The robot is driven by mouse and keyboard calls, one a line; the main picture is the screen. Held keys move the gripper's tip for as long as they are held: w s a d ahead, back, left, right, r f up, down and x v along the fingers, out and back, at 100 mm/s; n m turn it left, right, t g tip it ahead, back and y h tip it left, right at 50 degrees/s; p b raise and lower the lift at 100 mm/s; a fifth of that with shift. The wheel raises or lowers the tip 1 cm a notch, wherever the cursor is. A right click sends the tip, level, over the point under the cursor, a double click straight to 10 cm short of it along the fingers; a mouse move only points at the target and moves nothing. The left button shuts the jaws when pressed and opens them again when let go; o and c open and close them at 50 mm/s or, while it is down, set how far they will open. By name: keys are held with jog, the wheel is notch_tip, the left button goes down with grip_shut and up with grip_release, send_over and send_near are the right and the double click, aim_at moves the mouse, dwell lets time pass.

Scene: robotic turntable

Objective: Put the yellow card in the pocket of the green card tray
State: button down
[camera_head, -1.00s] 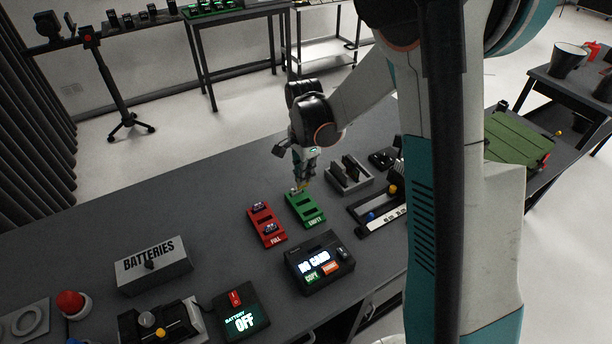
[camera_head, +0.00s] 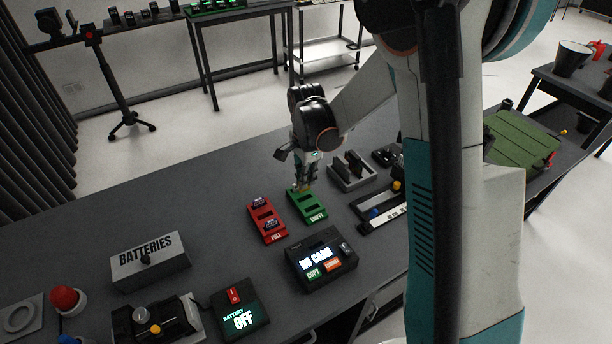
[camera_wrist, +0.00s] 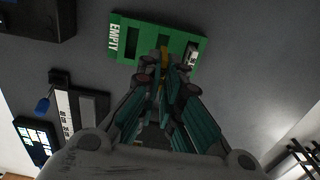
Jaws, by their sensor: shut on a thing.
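The green card tray (camera_head: 309,208), marked EMPTY, lies on the grey table; it also shows at the top of the wrist view (camera_wrist: 184,41). My gripper (camera_head: 303,184) points down over the tray's far end. In the wrist view its fingers (camera_wrist: 163,62) are shut on the yellow card (camera_wrist: 163,53), of which only a small yellow edge shows between the fingertips. The card is over or at the tray's middle; I cannot tell whether it touches a pocket. A pale item (camera_wrist: 193,49) sits at the tray's end beside the fingers.
A red tray (camera_head: 267,222) marked FULL with dark cards stands left of the green tray. A black card reader (camera_head: 321,262) showing NO CARD is in front. A grey slotted holder (camera_head: 352,175) and a slider device (camera_head: 382,210) stand to the right.

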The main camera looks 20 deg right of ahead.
aim_at(306, 190)
jog(key=shift+f+b, duration=0.65)
jog(key=shift+f, duration=0.5)
jog(key=shift+f+b, duration=1.55)
jog(key=shift+b, duration=0.05)
dwell(1.2)
jog(key=c, duration=1.7)
grip_release()
notch_tip(306, 190, up, 12)
jog(key=shift+r, duration=0.1)
